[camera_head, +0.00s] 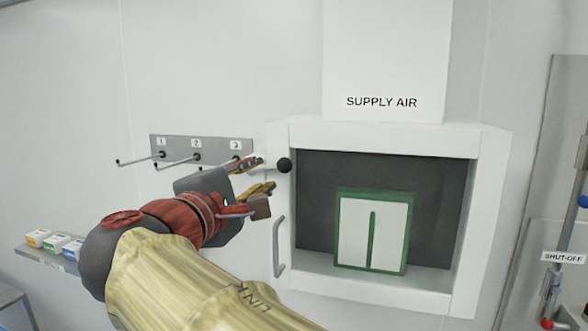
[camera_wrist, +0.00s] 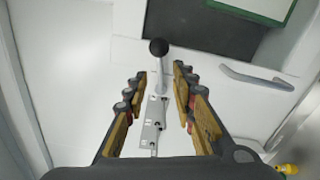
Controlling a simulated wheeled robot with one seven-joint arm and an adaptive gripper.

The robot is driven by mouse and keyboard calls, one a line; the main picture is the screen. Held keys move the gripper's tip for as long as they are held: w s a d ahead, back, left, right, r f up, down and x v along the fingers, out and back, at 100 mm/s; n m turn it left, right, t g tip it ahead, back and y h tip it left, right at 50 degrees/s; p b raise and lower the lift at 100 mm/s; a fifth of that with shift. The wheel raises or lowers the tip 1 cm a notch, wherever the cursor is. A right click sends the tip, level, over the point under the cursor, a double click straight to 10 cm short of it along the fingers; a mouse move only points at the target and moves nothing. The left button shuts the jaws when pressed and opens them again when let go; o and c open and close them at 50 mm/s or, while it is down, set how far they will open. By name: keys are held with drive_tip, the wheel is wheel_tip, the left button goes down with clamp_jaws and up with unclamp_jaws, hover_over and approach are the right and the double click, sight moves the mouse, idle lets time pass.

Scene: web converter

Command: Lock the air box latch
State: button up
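The white air box (camera_head: 391,134) is mounted on the wall under a duct marked SUPPLY AIR. Its latch has a black ball knob (camera_head: 285,165) at the left side of the box opening. My gripper (camera_head: 262,176) is just left of the knob. In the wrist view my gripper (camera_wrist: 160,82) is open, with its two fingers on either side of the latch. I see no clear contact. A green-framed white panel (camera_head: 371,231) stands inside the box.
A vertical handle (camera_head: 279,247) is on the box's left side, below the knob. A numbered hook rack (camera_head: 201,149) is on the wall behind my gripper. A shelf with small boxes (camera_head: 54,243) is at far left. A SHUT-OFF sign (camera_head: 563,257) is at right.

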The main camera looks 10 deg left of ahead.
sight(271, 169)
drive_tip(key=w, duration=0.3)
drive_tip(key=w+p, duration=0.1)
drive_tip(key=w, duration=0.1)
drive_tip(key=shift+w+d, duration=0.1)
drive_tip(key=shift+d, duration=0.15)
drive_tip(key=c, duration=0.3)
clamp_jaws()
idle(0.4)
